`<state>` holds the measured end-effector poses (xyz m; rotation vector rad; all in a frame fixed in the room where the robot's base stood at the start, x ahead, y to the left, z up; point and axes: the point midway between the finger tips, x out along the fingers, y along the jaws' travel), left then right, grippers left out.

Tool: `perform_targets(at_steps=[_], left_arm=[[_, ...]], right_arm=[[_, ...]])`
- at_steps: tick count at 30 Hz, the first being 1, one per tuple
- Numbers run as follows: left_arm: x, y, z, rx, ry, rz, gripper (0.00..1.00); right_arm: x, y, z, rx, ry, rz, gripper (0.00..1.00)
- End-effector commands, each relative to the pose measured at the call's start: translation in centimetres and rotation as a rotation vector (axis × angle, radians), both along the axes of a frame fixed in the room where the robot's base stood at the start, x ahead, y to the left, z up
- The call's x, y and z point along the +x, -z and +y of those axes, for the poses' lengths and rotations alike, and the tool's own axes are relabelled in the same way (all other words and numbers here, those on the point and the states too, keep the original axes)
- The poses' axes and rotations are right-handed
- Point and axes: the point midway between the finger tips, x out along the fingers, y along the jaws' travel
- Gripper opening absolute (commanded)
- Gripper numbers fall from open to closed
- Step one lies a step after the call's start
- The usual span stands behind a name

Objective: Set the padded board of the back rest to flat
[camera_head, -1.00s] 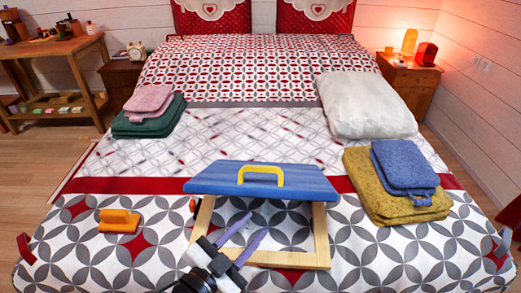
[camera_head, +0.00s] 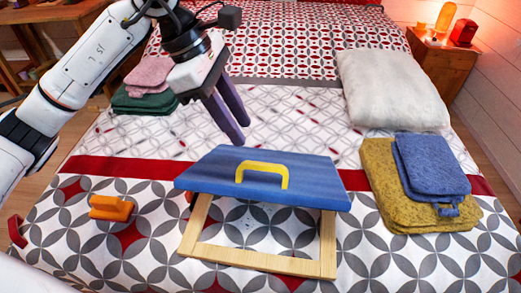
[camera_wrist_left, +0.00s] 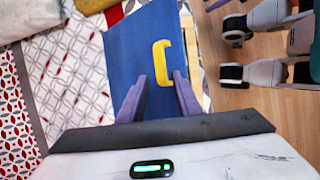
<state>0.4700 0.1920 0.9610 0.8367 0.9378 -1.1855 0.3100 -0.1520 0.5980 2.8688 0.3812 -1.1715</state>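The back rest lies on the bed with a pale wooden frame (camera_head: 255,262) and a blue padded board (camera_head: 215,172) with a yellow handle (camera_head: 263,173). The board is raised at a slant over the frame's far part; whatever props it is hidden. My left gripper (camera_head: 237,132) hangs just beyond the board's far edge, fingers pointing down and apart from the handle as far as I can tell. The left wrist view shows its two purple fingers (camera_wrist_left: 162,90) spread with nothing between them, and the board (camera_wrist_left: 143,38) and handle (camera_wrist_left: 161,62) beyond. My right gripper is out of view.
An orange handled object (camera_head: 112,208) lies left of the frame. Mustard and blue towels (camera_head: 430,165) are stacked at right, below a white pillow (camera_head: 390,90). Pink and green towels (camera_head: 145,100) lie at left behind my left arm.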

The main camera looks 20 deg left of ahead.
Motion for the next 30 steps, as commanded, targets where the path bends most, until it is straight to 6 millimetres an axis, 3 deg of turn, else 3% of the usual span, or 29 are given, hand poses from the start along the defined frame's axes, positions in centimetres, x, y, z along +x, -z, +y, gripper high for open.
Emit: perform_targets(at_steps=[16,21,30], left_arm=[[0.9,7.9,-3.0,0.007,0.000,0.003,0.31],[1.1,9.1,-3.5,0.007,0.001,0.001,0.31],[1.2,9.3,-3.6,0.007,0.000,0.000,0.31]], right_arm=[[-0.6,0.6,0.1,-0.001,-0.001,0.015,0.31],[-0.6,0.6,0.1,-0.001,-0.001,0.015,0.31],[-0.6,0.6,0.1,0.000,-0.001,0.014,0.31]])
